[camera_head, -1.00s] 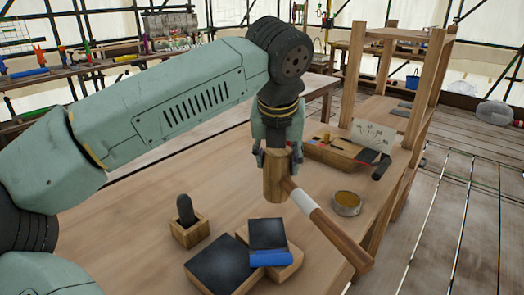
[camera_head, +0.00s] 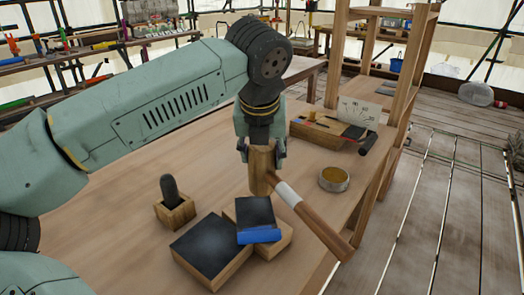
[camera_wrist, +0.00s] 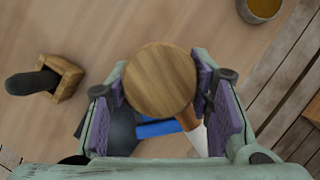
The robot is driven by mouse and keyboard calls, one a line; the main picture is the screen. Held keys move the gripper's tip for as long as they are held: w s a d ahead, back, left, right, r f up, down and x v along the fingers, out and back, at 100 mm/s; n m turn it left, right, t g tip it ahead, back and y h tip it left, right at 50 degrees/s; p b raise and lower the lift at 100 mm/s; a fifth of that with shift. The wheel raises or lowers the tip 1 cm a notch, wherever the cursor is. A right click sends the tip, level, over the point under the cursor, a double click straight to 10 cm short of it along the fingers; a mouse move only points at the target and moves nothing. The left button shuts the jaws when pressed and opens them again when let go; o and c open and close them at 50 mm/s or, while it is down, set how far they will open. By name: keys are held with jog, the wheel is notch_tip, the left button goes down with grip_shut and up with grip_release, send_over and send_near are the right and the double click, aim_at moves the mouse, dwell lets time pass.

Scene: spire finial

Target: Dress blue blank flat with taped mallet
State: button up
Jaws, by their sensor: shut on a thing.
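My gripper (camera_head: 262,150) is shut on the head of the wooden mallet (camera_head: 260,172), which it holds upright above the table. White tape (camera_head: 287,193) wraps the handle near the head, and the handle slants down to the right toward the table's edge. In the wrist view the round mallet face (camera_wrist: 160,80) sits between the finger pads. The blue blank (camera_head: 259,235) lies on the front of a dark-topped wooden block (camera_head: 255,211), below the mallet. In the wrist view the blue blank (camera_wrist: 160,128) is partly hidden by the mallet head.
A second dark-topped block (camera_head: 212,248) stands at the left, against the first. A wooden holder (camera_head: 174,212) with a dark rounded tool is behind it. A round tin (camera_head: 334,179) stands near the right edge. A wooden tray (camera_head: 325,132) and posts of a frame stand behind.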

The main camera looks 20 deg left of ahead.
aim_at(262, 168)
notch_tip(262, 168, down, 4)
jog(key=b, duration=0.4)
jog(key=shift+f+b, duration=0.2)
jog(key=shift+b, duration=0.1)
jog(key=shift+r+p, duration=0.25)
jog(key=shift+p, duration=0.05)
jog(key=shift+r+p, duration=1.1)
jog(key=shift+r, duration=1.1)
jog(key=shift+f, duration=0.1)
notch_tip(262, 168, down, 5)
jog(key=b, duration=0.4)
jog(key=shift+r+b, duration=0.2)
jog(key=shift+b, duration=0.1)
jog(key=shift+r, duration=0.3)
jog(key=shift+c, duration=0.6)
